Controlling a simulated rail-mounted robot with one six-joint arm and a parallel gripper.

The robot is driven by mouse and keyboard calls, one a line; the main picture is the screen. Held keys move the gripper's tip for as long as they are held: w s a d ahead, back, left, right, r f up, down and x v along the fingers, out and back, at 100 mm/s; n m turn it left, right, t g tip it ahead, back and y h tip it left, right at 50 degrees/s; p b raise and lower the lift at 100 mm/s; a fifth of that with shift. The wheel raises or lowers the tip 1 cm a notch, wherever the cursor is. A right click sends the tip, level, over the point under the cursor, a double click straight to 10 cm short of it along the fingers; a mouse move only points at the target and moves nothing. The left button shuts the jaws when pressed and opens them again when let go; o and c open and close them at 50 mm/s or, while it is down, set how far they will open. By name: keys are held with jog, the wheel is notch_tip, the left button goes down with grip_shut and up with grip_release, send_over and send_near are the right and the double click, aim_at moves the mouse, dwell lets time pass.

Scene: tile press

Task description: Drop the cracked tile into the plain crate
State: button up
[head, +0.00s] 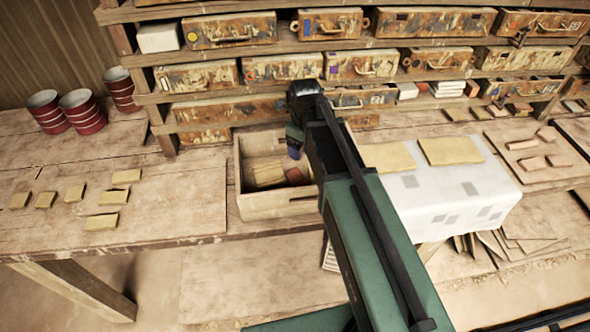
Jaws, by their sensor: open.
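A plain wooden crate (272,209) stands open on the bench, left of the picture's middle. Inside it lie yellowish tiles (268,174) and a reddish piece (296,175). My gripper (294,151) is over the crate's right back part and is open; the arm hides part of the crate's right side. No crack can be made out on any tile at this size, so I cannot tell which tile is the cracked one. Several small yellow tiles (101,221) lie loose on the bench to the left.
A white covered block (450,205) with two yellow slabs (451,150) stands right of my arm. Shelves of worn boxes (231,30) rise behind the crate. Red-and-white drums (82,111) stand at the back left. Pinkish bricks (536,162) lie far right. The bench between loose tiles and crate is clear.

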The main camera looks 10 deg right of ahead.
notch_tip(320, 180, up, 8)
jog(key=p, duration=0.6)
jog(key=shift+r+p, duration=0.15)
jog(key=shift+p, duration=0.15)
jog(key=s+f+n+b, duration=0.1)
jog(key=s+n, duration=0.2)
jog(key=n, duration=0.5)
jog(key=s+f+n+b, duration=0.2)
jog(key=s+n, duration=0.2)
jog(key=n, duration=0.5)
jog(key=s+f+n+b, duration=0.2)
jog(key=s+n, duration=0.1)
jog(key=n, duration=0.6)
jog(key=shift+s, duration=0.3)
jog(key=shift+n, duration=0.9)
jog(key=shift+s+f+b, duration=0.65)
jog(key=shift+s, duration=0.25)
jog(key=shift+s+f+b, duration=0.6)
jog(key=shift+s, duration=0.3)
